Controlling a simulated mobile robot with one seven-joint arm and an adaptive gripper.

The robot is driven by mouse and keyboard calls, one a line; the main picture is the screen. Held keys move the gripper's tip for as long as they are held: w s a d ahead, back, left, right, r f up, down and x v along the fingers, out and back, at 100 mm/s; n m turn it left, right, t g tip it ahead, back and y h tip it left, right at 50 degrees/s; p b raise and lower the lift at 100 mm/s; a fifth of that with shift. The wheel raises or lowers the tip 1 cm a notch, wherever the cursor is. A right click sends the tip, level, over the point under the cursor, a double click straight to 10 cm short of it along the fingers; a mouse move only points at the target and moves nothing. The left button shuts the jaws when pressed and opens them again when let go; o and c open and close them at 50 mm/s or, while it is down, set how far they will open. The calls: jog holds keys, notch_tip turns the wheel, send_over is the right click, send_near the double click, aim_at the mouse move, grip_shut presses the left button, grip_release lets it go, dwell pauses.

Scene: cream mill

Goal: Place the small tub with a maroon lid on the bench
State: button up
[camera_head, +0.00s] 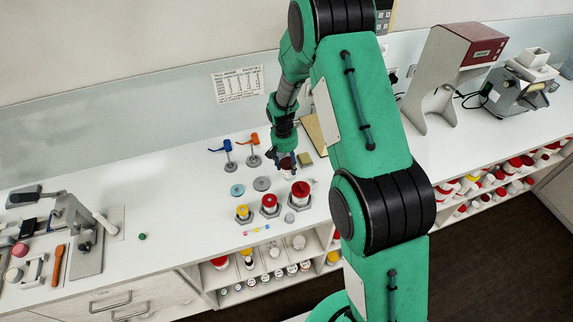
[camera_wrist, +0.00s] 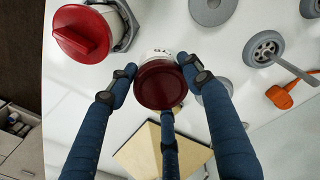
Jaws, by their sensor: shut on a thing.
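The small tub with a maroon lid (camera_wrist: 160,86) is between the fingers of my gripper (camera_wrist: 163,90) in the wrist view. Its dark maroon lid faces the camera, and a strip of white label with dark letters shows behind the lid. The blue fingers are shut around it. In the head view my gripper (camera_head: 284,160) is low over the white bench (camera_head: 160,225), with the maroon lid (camera_head: 286,163) just visible at the fingertips. I cannot tell whether the tub's base touches the bench.
A red-lidded jar (camera_head: 300,192) in a metal holder stands close by; it also shows in the wrist view (camera_wrist: 82,34). Blue (camera_head: 228,147) and orange (camera_head: 254,140) handled tools stand behind. A tan board (camera_head: 316,135) lies to the right. Bench left of the jars is mostly clear.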

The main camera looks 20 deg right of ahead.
dwell(0.3)
jog(key=s+a+t+y, duration=0.1)
jog(key=s+a, duration=0.2)
jog(key=a, duration=4)
jog(key=shift+s+f, duration=0.2)
jog(key=shift+w+a, duration=0.15)
jog(key=w+a+p, duration=0.1)
jog(key=w+a, duration=0.3)
jog(key=w, duration=0.3)
jog(key=w+a+f+p, duration=0.1)
jog(key=w+a, duration=0.2)
jog(key=w, duration=0.3)
jog(key=shift+w+a+f+p, duration=0.25)
jog(key=shift+w+a+p, duration=0.1)
jog(key=shift+p, duration=0.05)
jog(key=shift+f, duration=0.1)
jog(key=shift+f+p, duration=0.5)
jog(key=shift+f, duration=1.2)
jog(key=shift+f, duration=0.1)
